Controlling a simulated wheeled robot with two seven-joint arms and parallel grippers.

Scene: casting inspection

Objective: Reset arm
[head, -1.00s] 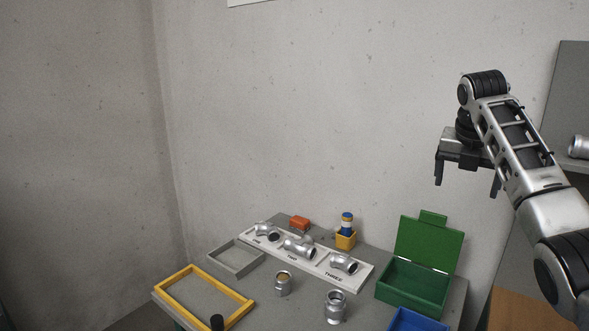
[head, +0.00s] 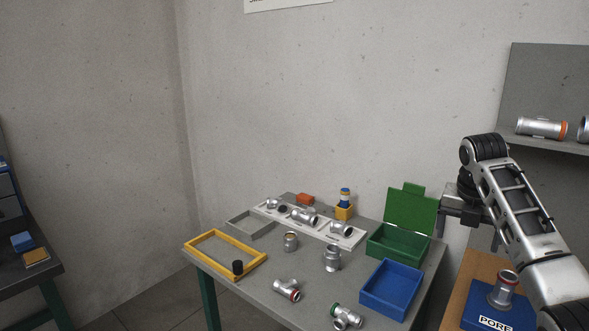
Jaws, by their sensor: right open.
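My right arm comes in from the right edge of the head view. Its gripper (head: 467,234) points downward, with the two fingers apart and nothing between them. It hangs in the air at the right of the table, near the open lid of the green box (head: 400,243), and the left finger overlaps the lid's right edge in the picture. My left gripper is not in view.
The grey table (head: 255,290) holds a white tray (head: 350,238) with pipe fittings, a yellow frame (head: 215,237), a blue bin (head: 391,289) and several loose fittings. Right are a blue block (head: 520,316) bearing a fitting and a shelf (head: 555,143). Another table (head: 30,275) stands left.

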